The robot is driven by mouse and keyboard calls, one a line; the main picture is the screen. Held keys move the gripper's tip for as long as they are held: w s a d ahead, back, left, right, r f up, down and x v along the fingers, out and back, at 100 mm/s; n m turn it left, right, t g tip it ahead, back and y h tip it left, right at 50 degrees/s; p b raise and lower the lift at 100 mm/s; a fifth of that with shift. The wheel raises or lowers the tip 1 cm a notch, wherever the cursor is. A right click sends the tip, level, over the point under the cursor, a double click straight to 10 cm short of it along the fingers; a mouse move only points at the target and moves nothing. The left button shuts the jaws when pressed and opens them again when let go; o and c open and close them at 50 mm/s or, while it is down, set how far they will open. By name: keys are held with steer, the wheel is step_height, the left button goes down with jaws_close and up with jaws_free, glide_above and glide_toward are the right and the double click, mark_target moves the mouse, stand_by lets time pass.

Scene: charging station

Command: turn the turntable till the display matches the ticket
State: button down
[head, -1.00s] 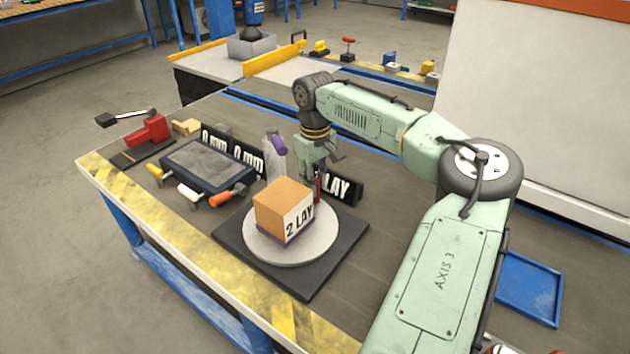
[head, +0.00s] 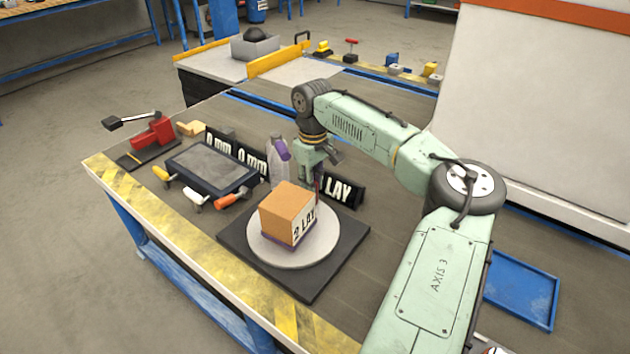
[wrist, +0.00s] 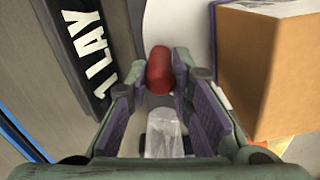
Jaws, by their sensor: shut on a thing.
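The turntable is a pale round disc (head: 272,256) on a dark square base (head: 312,286). A cardboard box (head: 283,206) stands on it, with "2 LAY" on the face turned to the right. Behind the disc is a black sign (head: 347,192) ending in "LAY"; in the wrist view its text (wrist: 82,48) looks like "1 LAY". My gripper (head: 314,182) is at the disc's far edge, behind the box. In the wrist view my gripper (wrist: 160,84) is shut on a red knob (wrist: 159,68) by the disc, with the box (wrist: 265,70) to its right.
Two black "0 mm" signs (head: 252,162) and a dark flat panel (head: 212,170) with several coloured handles lie left of the turntable. A red clamp (head: 155,133) is at far left.

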steer(key=c, duration=1.4)
jaws_free()
steer(key=shift+r, duration=0.1)
step_height(320, 180, up, 12)
steer(key=shift+f, duration=0.1)
